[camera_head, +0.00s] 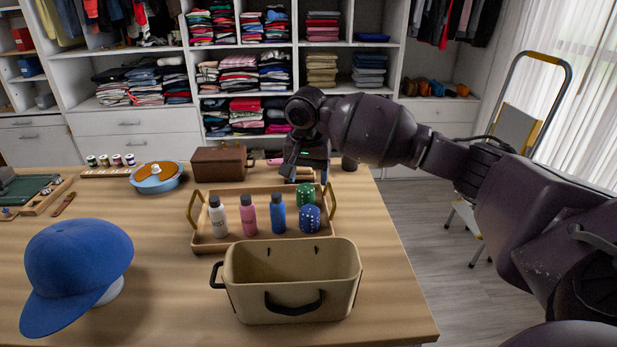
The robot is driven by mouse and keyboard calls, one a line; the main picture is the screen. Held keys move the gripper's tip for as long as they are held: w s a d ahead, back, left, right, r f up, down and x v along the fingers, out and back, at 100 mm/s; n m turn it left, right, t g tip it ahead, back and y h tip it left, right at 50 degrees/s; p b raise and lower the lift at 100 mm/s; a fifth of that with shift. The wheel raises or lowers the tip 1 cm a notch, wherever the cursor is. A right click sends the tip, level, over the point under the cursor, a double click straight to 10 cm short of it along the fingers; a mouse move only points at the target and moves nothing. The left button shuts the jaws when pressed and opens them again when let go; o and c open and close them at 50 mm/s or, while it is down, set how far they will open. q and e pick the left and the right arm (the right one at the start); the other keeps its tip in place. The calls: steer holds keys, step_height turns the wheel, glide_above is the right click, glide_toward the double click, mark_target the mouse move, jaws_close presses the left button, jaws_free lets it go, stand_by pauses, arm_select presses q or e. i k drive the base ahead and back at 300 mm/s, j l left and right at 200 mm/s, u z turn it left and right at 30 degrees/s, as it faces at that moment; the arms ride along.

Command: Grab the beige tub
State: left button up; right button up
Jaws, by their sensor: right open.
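The beige tub (290,263) stands upright on the wooden table near its front right edge. It has an open top and dark handles on its left end and front side. My right gripper (305,178) is open above the back of the table, behind the wooden tray and well apart from the tub. The jaws point down, and part of them is hard to make out against the dark wrist. What lies directly below the jaws is partly hidden. My left gripper is not in view.
Just behind the tub, a wooden tray (202,244) holds several bottles and two dotted cups. A blue cap (75,262) sits at the left. A brown box (220,163) and blue pot (157,184) stand at the back. A stepladder (520,125) stands right of the table.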

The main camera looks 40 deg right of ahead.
mark_target(285, 284)
steer(key=k+j, duration=0.75)
steer(key=k, duration=0.1)
